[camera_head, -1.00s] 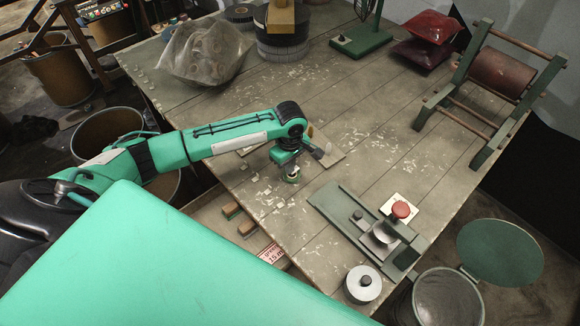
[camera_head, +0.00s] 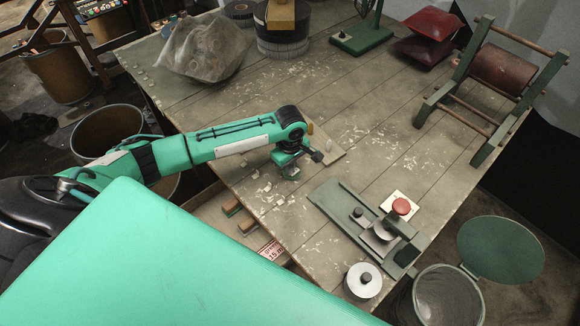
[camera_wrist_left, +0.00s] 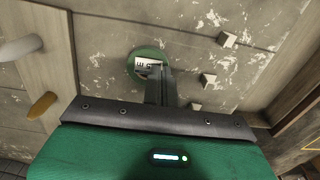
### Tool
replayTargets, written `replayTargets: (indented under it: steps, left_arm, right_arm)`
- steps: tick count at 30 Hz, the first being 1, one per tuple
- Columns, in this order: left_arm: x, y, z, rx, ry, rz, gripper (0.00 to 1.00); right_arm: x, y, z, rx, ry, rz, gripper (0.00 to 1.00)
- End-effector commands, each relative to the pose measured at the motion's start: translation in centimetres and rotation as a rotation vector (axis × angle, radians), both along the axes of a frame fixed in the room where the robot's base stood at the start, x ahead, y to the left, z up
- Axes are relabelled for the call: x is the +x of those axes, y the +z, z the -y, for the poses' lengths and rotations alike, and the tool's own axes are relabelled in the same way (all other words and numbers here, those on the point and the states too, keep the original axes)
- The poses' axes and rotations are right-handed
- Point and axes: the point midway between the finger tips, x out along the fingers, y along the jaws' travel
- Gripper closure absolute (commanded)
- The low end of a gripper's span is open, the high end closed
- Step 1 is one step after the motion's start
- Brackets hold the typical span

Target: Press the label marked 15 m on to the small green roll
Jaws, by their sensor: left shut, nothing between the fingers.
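The small green roll (camera_wrist_left: 136,74) lies flat on the bench top in the left wrist view. A white label (camera_wrist_left: 143,64) with dark print, partly hidden by the fingers, lies on its upper face. My left gripper (camera_wrist_left: 156,70) is shut with nothing between its fingers. Its tips are over the label's right part; I cannot tell whether they touch it. In the head view, my left gripper (camera_head: 290,172) points down at the bench near its front edge, and the roll under it is mostly hidden. My right gripper is not in view.
An open drawer (camera_head: 215,207) with small blocks and a printed card (camera_head: 271,251) is below. Bench around the gripper is mostly clear.

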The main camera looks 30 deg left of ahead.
Motion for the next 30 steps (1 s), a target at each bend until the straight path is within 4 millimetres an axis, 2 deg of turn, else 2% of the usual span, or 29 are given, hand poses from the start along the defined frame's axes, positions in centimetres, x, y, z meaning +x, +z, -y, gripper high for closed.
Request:
replayTargets:
  steps: [30]
  left_arm:
    - [0.01, -0.55, 0.0, 0.0, 0.0, 0.0, 1.0]
  right_arm:
    - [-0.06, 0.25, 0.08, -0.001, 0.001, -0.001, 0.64]
